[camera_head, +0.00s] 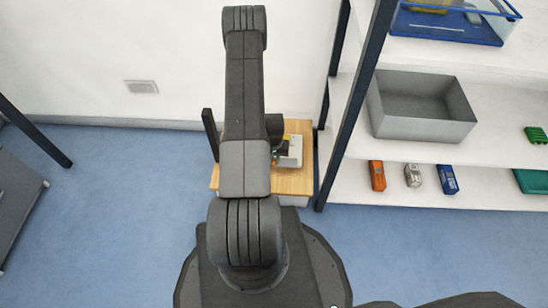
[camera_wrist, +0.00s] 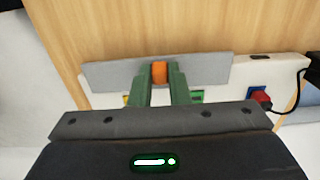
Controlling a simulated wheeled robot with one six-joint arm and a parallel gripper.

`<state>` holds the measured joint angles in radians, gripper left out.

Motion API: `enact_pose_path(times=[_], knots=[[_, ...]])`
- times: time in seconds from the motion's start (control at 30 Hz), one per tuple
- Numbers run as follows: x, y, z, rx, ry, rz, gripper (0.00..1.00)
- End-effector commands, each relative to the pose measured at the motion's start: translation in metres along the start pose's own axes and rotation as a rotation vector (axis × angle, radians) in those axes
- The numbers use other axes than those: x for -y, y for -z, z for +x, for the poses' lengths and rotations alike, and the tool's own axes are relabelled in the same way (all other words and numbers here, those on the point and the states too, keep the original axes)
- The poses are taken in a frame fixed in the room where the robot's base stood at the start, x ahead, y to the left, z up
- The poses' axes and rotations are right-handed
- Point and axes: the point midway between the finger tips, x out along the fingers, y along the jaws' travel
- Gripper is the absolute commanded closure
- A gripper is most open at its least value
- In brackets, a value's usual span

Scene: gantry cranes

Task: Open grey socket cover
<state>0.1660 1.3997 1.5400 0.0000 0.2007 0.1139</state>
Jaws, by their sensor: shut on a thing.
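The grey socket cover (camera_wrist: 208,70) is a long flat panel across the upper middle of the wrist view, with an orange knob (camera_wrist: 160,72) at its centre. My gripper (camera_wrist: 161,76) has its two green fingers shut on the knob, one on each side. The cover lies over a white socket strip (camera_wrist: 285,66), whose right end sticks out past it. Small green and yellow parts show just below the cover, beside the fingers. How far the cover is tilted I cannot tell. In the head view my arm hides the gripper and the cover.
A red plug (camera_wrist: 262,97) with a black cable sits in a blue socket at the strip's right. The strip is on a wooden-topped stand (camera_head: 296,184). A shelf rack with a dark post (camera_head: 352,110) stands close on the right, holding a grey bin (camera_head: 420,128).

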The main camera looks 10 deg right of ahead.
Motion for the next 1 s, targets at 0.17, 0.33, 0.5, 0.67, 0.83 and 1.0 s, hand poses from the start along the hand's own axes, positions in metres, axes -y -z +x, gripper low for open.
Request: enact_pose_path(times=[0.17, 0.33, 0.5, 0.67, 0.83, 1.0], knots=[[0.000, 0.000, -0.001, 0.001, 0.000, 0.000, 0.68], [0.000, 0.000, 0.000, 0.001, 0.000, 0.000, 0.62], [0.000, 0.000, -0.002, 0.001, 0.000, 0.000, 0.62], [0.000, 0.000, -0.020, 0.000, 0.000, 0.000, 0.62], [0.000, 0.001, -0.058, -0.001, 0.000, 0.000, 0.62], [0.000, 0.001, -0.097, -0.001, 0.000, 0.000, 0.62]])
